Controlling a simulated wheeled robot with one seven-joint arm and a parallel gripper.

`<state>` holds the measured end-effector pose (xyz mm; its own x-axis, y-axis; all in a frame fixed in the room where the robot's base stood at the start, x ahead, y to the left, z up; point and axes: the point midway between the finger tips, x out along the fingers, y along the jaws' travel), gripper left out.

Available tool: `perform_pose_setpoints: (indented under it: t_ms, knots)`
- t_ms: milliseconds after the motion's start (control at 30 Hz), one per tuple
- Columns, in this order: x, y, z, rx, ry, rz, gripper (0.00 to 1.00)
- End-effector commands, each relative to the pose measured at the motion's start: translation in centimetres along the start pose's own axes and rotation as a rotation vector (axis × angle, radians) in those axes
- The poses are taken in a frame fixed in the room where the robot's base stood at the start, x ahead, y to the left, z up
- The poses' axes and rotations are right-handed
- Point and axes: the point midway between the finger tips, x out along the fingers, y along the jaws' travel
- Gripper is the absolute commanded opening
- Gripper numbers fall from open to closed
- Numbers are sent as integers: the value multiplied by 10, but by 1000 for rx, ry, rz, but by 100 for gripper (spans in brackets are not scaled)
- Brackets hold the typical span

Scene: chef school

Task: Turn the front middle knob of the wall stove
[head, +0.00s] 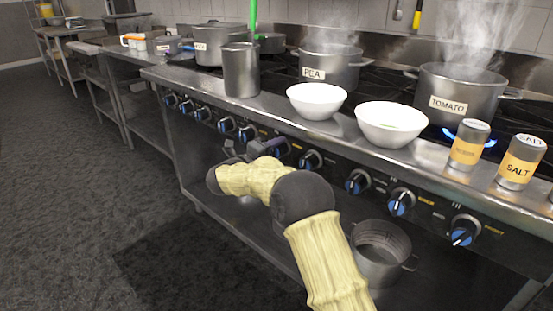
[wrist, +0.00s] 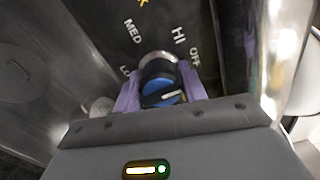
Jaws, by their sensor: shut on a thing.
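The stove (head: 205,92) has a row of black knobs with blue faces along its front panel. In the wrist view a blue and black knob (wrist: 163,93) sits between the two purple fingers of my gripper (wrist: 160,84), which is closed around it from both sides. The labels MED, HI and OFF are printed around this knob, with another label partly hidden. In the head view my gripper (head: 258,147) is at the middle of the knob row, and my arm partly hides the panel there.
Two white bowls (head: 317,100) (head: 391,123), a metal canister (head: 240,70) and two shakers (head: 468,143) (head: 520,161) stand on the front ledge above the knobs. Steaming pots (head: 330,68) (head: 462,92) stand behind. A pot (head: 381,254) sits on the lower shelf. The floor at left is clear.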

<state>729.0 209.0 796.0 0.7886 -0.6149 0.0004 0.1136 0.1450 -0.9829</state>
Motion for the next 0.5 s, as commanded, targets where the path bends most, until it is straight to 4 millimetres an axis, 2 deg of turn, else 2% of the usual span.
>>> perform_pose_setpoints:
  t_ms: [33, 500]
  knots:
    - [-3, 8, 0, 19, -1, 8, 19]
    - [-3, 5, 0, 89, 0, 10, 19]
